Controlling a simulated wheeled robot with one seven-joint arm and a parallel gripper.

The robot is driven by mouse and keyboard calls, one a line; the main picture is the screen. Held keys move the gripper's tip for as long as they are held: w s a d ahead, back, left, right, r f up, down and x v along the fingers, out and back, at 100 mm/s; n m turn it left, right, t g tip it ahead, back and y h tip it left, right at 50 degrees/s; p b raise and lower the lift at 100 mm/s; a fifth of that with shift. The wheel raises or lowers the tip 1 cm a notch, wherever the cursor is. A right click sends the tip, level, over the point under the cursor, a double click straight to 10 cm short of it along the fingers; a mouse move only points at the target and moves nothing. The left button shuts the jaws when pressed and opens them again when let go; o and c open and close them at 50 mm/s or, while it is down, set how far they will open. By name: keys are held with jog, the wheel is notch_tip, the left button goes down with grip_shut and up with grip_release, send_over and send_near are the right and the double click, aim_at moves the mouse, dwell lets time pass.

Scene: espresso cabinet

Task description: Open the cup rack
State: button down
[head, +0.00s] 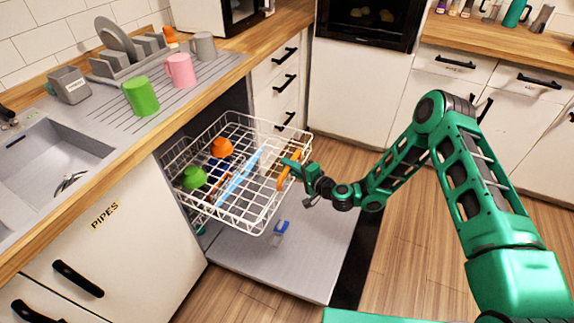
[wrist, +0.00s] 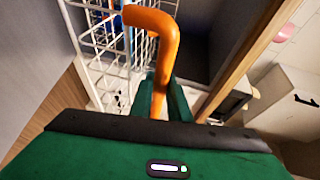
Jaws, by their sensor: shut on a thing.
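The cup rack (head: 270,213) is a white wire basket pulled out of the dishwasher, over its lowered door. Its near side also shows in the wrist view (wrist: 92,45). An orange handle (head: 282,180) is on the rack's right side in the head view. In the wrist view, the bent orange handle (wrist: 166,48) runs down between my two green fingers. My gripper (head: 289,164) is shut on this handle. The rack holds an orange cup (head: 221,147), a green cup (head: 194,176) and a long light-blue item (head: 238,178).
The lowered dishwasher door (head: 300,255) has a small blue-and-white item (head: 279,230) on it. The counter (head: 235,62) with the sink (head: 60,160) and several mugs is at the left. Wooden floor (head: 415,250) is clear right of the door.

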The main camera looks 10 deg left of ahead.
jog(key=c, duration=1.7)
grip_release()
jog(key=shift+w+d+f, duration=0.15)
jog(key=shift+w+d, duration=0.1)
jog(key=shift+w, duration=0.05)
jog(key=shift+s+a, duration=0.1)
jog(key=v, duration=1)
jog(key=shift+s+d, duration=0.15)
jog(key=shift+d, duration=0.15)
